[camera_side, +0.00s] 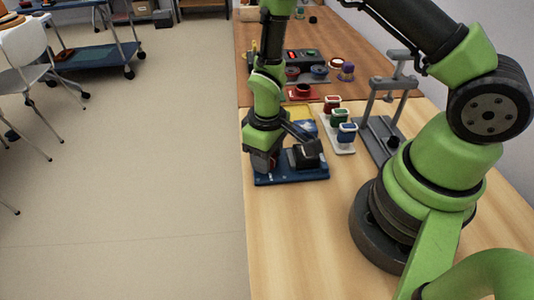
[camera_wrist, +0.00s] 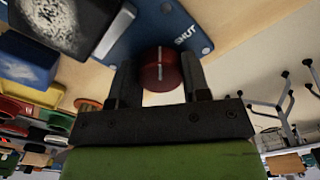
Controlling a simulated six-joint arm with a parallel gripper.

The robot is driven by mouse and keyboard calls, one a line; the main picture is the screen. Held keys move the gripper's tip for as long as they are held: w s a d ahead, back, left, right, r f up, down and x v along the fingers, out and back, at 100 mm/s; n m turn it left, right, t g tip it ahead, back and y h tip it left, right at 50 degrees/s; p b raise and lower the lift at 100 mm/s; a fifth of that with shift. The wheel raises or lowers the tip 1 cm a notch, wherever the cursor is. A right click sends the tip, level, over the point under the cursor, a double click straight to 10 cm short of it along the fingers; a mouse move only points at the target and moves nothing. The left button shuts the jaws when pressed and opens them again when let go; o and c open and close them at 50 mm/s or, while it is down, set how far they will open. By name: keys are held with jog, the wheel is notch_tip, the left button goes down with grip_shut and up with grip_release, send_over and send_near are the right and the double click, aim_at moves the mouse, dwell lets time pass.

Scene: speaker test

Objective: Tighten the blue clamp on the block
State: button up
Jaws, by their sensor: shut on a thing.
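The blue clamp (camera_side: 292,179) has a flat base lying on the wooden table. In the wrist view its blue base (camera_wrist: 153,25) carries the white word SHUT. A dark block (camera_side: 308,155) sits on the base in the side view; a speckled grey-topped block shows at the wrist view's upper left (camera_wrist: 60,24). A round red knob (camera_wrist: 162,72) with a white line across it stands at the base's edge. My gripper (camera_side: 262,158) points down at the left end of the clamp. Its two fingers are shut on the red knob, one on each side. The clamp's jaw contact is not clear.
A white tray (camera_side: 342,148) with red, green and blue cups stands right behind the clamp. A grey stand (camera_side: 385,125) rises farther right. A yellow piece (camera_side: 301,113) lies behind the clamp. A small red tray (camera_side: 303,93) is farther back. Bare table lies in front.

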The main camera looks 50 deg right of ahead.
jog(key=shift+m, duration=1.2)
jog(key=o, duration=0.9)
jog(key=shift+o, duration=0.2)
notch_tip(320, 180, up, 10)
